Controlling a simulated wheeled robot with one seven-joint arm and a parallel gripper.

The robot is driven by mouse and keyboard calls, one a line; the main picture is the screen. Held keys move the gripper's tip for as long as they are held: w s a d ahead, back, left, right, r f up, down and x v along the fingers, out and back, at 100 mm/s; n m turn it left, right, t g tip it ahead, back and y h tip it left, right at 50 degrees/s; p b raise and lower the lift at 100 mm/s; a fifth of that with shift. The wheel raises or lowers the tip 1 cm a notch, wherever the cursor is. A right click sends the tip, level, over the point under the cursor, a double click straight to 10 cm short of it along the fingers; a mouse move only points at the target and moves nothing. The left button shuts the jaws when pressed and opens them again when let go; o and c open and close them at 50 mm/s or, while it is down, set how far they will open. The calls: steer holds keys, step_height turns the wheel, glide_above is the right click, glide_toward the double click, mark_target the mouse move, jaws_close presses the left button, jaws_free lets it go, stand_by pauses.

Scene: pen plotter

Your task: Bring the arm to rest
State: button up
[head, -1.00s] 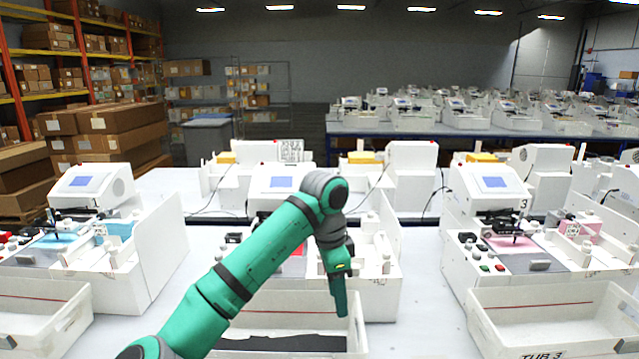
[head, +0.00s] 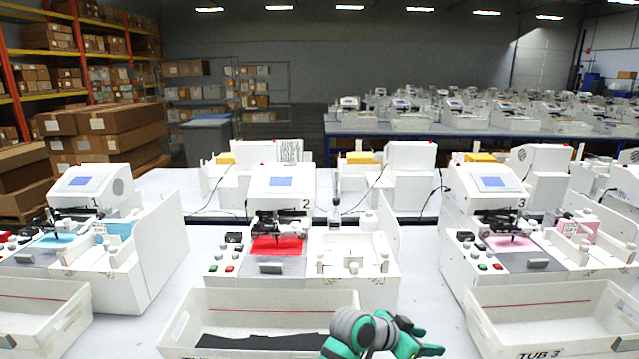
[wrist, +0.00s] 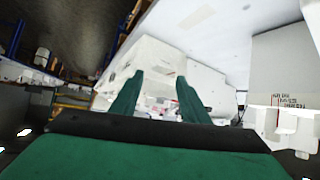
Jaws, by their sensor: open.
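My gripper (head: 432,343) is low at the bottom edge of the head view, in front of the tub below machine 2, its fingers pointing right. In the wrist view its two green fingers (wrist: 158,98) stand apart with nothing between them. The wrist view is tilted, with white machine bodies beyond the fingers. My folded arm covers the front right corner of the middle tub (head: 262,300). Most of the arm is below the picture.
Machine 2 (head: 281,190) with a red sheet (head: 277,246) stands behind the middle tub, which holds dark flat material. Machine 1 (head: 85,190) is left, machine 3 (head: 488,190) right. Tub 3 (head: 550,310) is close right of my gripper; another tub (head: 40,312) is left.

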steer(key=s+d+f+n+t+h, duration=0.1)
steer(key=s+f+n+t, duration=0.55)
steer(key=f, duration=0.25)
steer(key=s+a+f+n+t+y, duration=0.2)
steer(key=s+a+f+n+y, duration=0.1)
steer(key=s+a+f+n, duration=0.25)
steer(key=s+a+f+n+t+y, duration=0.2)
steer(key=s+a+f+y, duration=0.15)
steer(key=s+a, duration=0.4)
steer(key=s+a+r+y, duration=0.1)
steer(key=s+a, duration=0.3)
steer(key=s, duration=0.5)
steer(key=s+a+r+m+y, duration=0.1)
steer(key=s+a+r+y, duration=0.1)
steer(key=s+a, duration=0.3)
steer(key=s+a+r+y, duration=0.2)
steer(key=s+a, duration=0.3)
steer(key=s, duration=0.8)
steer(key=shift+s+r, duration=0.25)
steer(key=shift+s, duration=0.1)
steer(key=shift+w+t, duration=0.2)
steer(key=shift+t, duration=0.05)
steer(key=shift+s+d+m, duration=0.1)
steer(key=shift+m, duration=0.2)
steer(key=shift+c, duration=0.7)
